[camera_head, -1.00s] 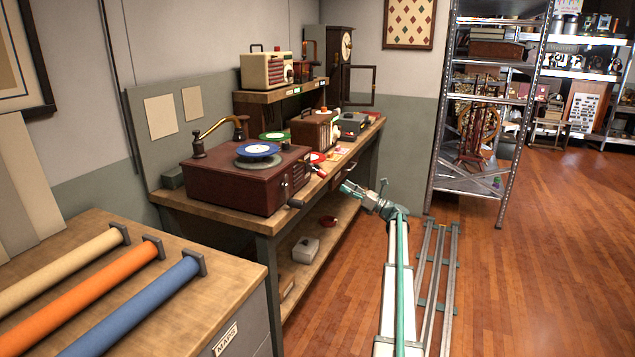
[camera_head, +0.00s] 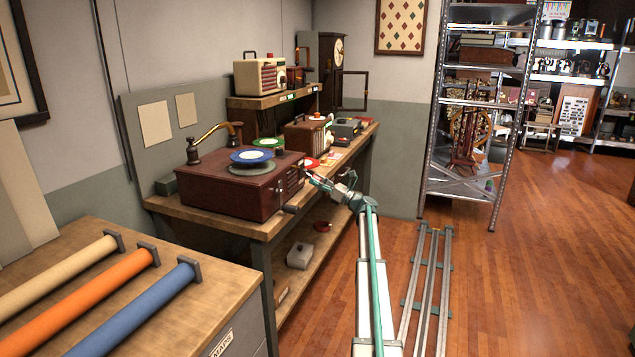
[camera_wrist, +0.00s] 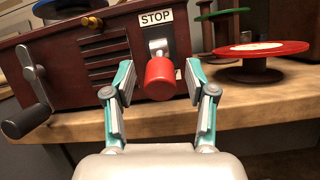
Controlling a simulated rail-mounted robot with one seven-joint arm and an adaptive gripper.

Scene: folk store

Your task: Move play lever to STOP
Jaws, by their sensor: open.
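The record player (camera_head: 232,188) is a dark red wooden box on the workbench, with a blue record (camera_head: 251,155) and a brass tone arm on top. In the wrist view its front (camera_wrist: 100,68) shows a crank at the left and vent slots. The play lever (camera_wrist: 159,79) has a red cylindrical knob pointing at the camera, on a dark plate below a white STOP label (camera_wrist: 156,17). My gripper (camera_wrist: 157,80) is open, with its teal fingers on either side of the knob and gaps left and right. In the head view my gripper (camera_head: 312,180) is beside the player's right side.
A red record on a spool (camera_wrist: 250,60) stands right of the lever in the wrist view. The workbench (camera_head: 270,227) also carries a brown radio (camera_head: 308,136). The map cabinet (camera_head: 150,305) stands at the front left.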

